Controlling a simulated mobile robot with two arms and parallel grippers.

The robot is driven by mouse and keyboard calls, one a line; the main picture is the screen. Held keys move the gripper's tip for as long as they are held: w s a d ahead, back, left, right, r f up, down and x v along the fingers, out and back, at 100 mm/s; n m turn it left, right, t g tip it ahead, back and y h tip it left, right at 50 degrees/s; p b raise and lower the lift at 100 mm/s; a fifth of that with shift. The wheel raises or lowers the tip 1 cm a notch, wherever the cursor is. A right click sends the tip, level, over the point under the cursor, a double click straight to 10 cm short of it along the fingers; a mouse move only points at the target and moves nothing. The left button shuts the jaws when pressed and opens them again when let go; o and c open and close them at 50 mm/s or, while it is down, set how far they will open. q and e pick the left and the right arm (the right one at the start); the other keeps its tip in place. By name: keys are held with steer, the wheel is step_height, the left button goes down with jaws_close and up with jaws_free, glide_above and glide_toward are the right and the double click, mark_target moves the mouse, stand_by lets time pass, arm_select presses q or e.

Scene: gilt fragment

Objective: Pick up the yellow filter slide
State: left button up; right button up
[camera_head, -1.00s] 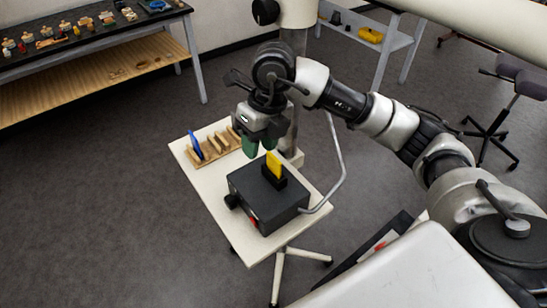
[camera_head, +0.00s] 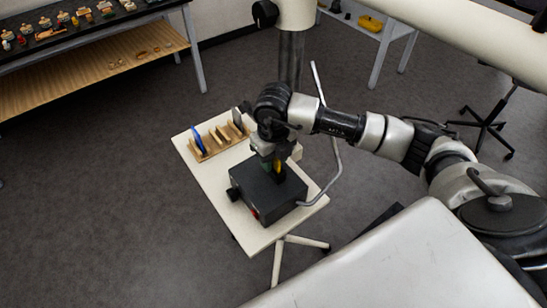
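The yellow filter slide (camera_head: 277,166) stands upright in the slot on top of a black box (camera_head: 268,197) on a small cream table. Only a narrow strip of it shows. My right gripper (camera_head: 275,165) is pointed down at the slide, with its fingers around or right beside it. The arm and gripper body hide part of the slide, and I cannot tell whether the fingers are closed on it. My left gripper is not in view.
A wooden rack (camera_head: 219,141) on the cream table (camera_head: 205,179) holds a blue slide (camera_head: 199,140) and other slides. A bent grey metal bar (camera_head: 336,160) rises beside the box. A dark workbench with small parts is at upper left.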

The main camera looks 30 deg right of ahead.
steer(key=shift+f, duration=0.35)
jaws_close()
steer(key=shift+r, duration=0.1)
